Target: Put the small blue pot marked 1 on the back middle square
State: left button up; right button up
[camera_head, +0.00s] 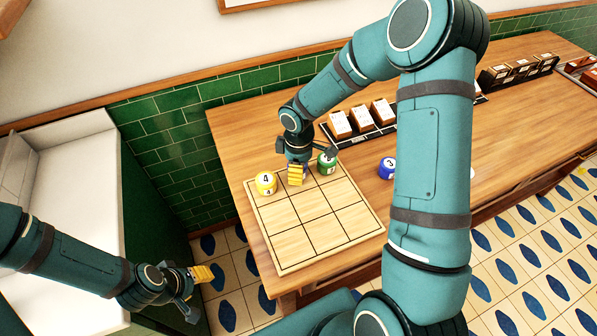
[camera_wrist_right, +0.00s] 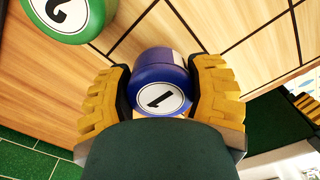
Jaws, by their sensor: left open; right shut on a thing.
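The small blue pot marked 1 (camera_wrist_right: 160,83) sits between the yellow fingers of my right gripper (camera_wrist_right: 160,95) in the right wrist view. The gripper is shut on it. In the head view my right gripper (camera_head: 297,174) is over the back middle square of the wooden grid board (camera_head: 298,207), and the pot is mostly hidden there. I cannot tell whether the pot touches the board. My left gripper (camera_head: 200,284) is open and empty, low at the left, off the table.
A yellow pot marked 4 (camera_head: 265,183) stands on the back left square. A green pot (camera_head: 327,164) stands on the back right square, close to my right gripper. Another blue pot (camera_head: 387,168) stands right of the board. A rack of boxes (camera_head: 362,122) is behind. The middle and front squares are clear.

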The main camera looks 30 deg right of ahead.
jog(key=shift+w+f, duration=0.1)
jog(key=shift+f, duration=0.7)
jog(key=o, duration=0.8)
jog(key=shift+f, duration=0.15)
jog(key=o, duration=0.5)
jog(key=shift+r, duration=0.3)
notch_tip(320, 180, up, 12)
jog(key=shift+f+p, duration=0.1)
jog(key=shift+p, duration=0.55)
